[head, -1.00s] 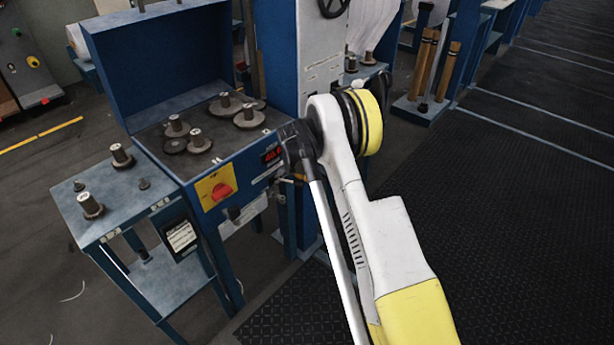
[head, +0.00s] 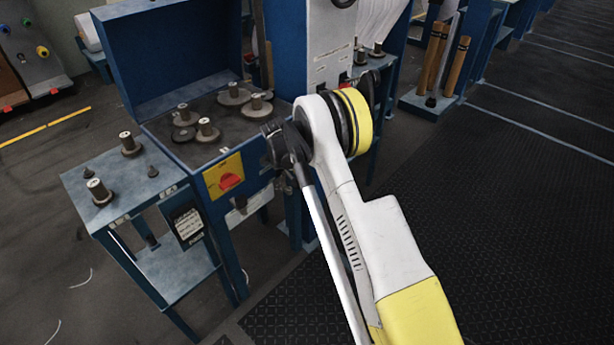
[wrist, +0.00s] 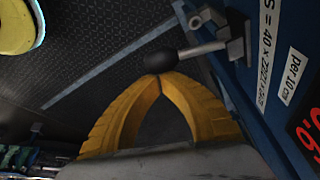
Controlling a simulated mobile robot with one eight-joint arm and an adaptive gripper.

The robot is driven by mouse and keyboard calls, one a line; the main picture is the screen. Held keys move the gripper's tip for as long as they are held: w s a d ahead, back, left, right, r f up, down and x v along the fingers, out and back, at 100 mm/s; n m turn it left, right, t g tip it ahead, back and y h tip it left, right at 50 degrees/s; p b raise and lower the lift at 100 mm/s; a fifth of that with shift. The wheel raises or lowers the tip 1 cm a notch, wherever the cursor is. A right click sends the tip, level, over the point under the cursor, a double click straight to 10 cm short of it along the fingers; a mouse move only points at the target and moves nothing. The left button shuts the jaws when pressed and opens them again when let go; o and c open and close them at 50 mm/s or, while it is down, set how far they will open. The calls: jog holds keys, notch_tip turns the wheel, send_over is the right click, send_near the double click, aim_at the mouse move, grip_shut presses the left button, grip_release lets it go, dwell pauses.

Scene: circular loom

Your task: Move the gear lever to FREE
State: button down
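The gear lever (wrist: 203,48) shows in the wrist view as a grey rod with a black knob (wrist: 160,62), sticking out leftward from a bracket (wrist: 235,35) on the blue machine face. My gripper (wrist: 160,78) has yellow fingers arched together, their tips meeting just below the knob. It looks shut with nothing between the fingers; the tips are at or touching the knob, and I cannot tell which. No FREE mark is readable. In the head view my arm hides the gripper and the lever.
The blue machine carries a red switch on a yellow plate (head: 215,164) and gear wheels on its top. A side table (head: 118,205) stands at left. In the wrist view a red display (wrist: 308,140) and labels (wrist: 290,75) are close at right. Dark floor (head: 500,230) is clear at right.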

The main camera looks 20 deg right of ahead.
jog(key=shift+s+a, duration=0.2)
jog(key=shift+a, duration=0.4)
dwell(0.3)
notch_tip(320, 180, up, 10)
jog(key=p, duration=0.4)
jog(key=shift+d, duration=0.2)
jog(key=shift+r, duration=0.15)
